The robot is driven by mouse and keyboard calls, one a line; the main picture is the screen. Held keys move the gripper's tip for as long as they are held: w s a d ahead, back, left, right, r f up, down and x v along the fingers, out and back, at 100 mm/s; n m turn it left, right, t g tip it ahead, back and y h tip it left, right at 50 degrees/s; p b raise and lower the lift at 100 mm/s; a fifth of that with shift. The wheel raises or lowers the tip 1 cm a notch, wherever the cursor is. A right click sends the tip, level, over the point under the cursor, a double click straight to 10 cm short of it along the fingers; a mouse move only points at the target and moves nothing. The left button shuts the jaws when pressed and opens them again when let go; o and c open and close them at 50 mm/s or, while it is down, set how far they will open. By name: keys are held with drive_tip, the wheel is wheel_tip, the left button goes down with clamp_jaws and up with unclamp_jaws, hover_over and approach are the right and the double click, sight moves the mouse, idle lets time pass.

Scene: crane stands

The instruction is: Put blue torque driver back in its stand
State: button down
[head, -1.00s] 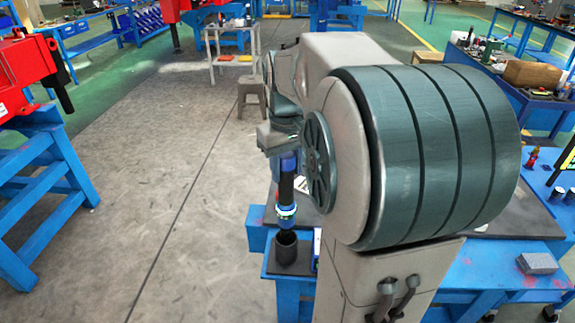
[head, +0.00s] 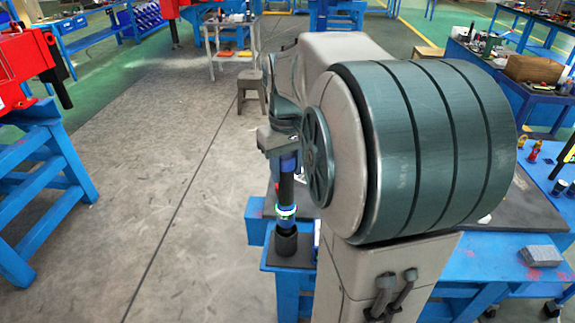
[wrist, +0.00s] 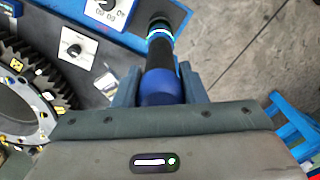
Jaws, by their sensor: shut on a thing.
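The blue torque driver (head: 286,190) is upright in the head view, with a dark shaft, a blue upper end and a bright ring low down. My gripper (head: 284,150) is shut on its blue upper end. In the wrist view the gripper jaws (wrist: 160,88) are on both sides of the driver's blue end (wrist: 160,90). The dark cup-like stand (head: 286,244) is on a small blue ledge, directly under the driver. The driver's lower end meets the stand's top; how deep it sits inside cannot be told.
A large toothed gear ring (wrist: 28,105) lies on the dark bench at the left of the wrist view, near a white dial plate (wrist: 75,45). A grey block (head: 541,256) sits on the blue table at right. The floor left of the stand is open.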

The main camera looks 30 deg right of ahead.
sight(287, 187)
drive_tip(key=shift+f+b, duration=2)
drive_tip(key=shift+f, duration=0.8)
drive_tip(key=c, duration=0.8)
unclamp_jaws()
drive_tip(key=shift+r+p, duration=2.1)
drive_tip(key=shift+r, duration=0.45)
wheel_tip(287, 187, up, 14)
drive_tip(key=shift+f, duration=0.15)
